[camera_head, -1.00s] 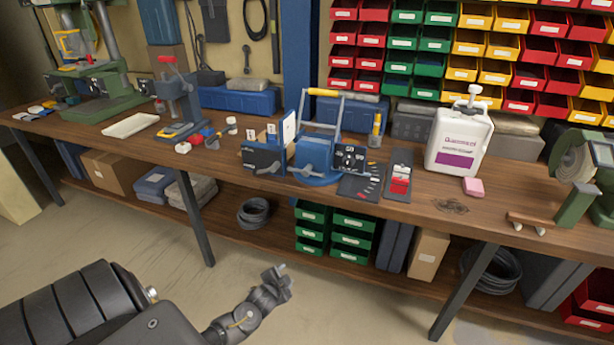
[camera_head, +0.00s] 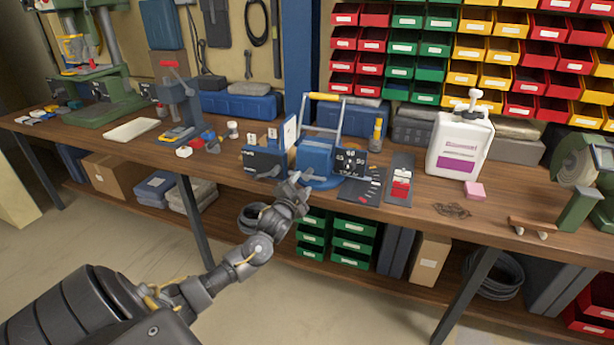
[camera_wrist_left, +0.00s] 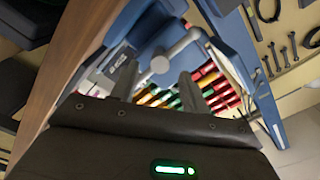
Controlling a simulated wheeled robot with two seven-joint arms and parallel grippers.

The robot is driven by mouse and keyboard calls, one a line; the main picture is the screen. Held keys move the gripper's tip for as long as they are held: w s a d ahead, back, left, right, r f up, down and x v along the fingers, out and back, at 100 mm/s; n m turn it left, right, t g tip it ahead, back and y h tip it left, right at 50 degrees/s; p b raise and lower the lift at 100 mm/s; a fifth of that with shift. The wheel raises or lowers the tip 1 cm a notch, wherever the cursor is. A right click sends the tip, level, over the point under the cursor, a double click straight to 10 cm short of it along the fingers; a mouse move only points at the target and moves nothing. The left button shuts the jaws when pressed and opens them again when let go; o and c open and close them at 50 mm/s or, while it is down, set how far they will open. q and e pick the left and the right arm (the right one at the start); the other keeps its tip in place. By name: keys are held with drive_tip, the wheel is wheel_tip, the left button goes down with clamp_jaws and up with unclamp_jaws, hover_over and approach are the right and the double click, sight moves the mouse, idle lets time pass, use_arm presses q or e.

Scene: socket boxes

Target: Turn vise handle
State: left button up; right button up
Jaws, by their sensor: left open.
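The blue vise (camera_head: 316,156) stands at the front edge of the workbench in the head view. My left gripper (camera_head: 293,184) is raised just in front of it, at the height of the bench edge, and covers part of its front. In the left wrist view the grey vise handle (camera_wrist_left: 176,51), a bar with rounded ends, lies ahead of and partly between the two fingers of my left gripper (camera_wrist_left: 158,82). The gripper is open, and I cannot tell whether a finger touches the handle. The blue vise body (camera_wrist_left: 150,25) shows behind it. My right gripper is not in view.
The wooden workbench (camera_head: 450,228) bears a white jug (camera_head: 459,145), a pink block (camera_head: 474,190), and dark tool trays right of the vise. Green drawers (camera_head: 352,243) stand on the lower shelf. Coloured bins fill the wall behind. The floor before the bench is clear.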

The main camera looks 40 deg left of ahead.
sight(306, 178)
use_arm(q)
drive_tip(key=x, duration=0.5)
drive_tip(key=shift+w+a, duration=0.15)
drive_tip(key=shift+w, duration=0.15)
drive_tip(key=shift+c, duration=0.5)
drive_tip(key=c, duration=0.9)
drive_tip(key=shift+n+p, duration=0.3)
drive_tip(key=shift+n, duration=0.1)
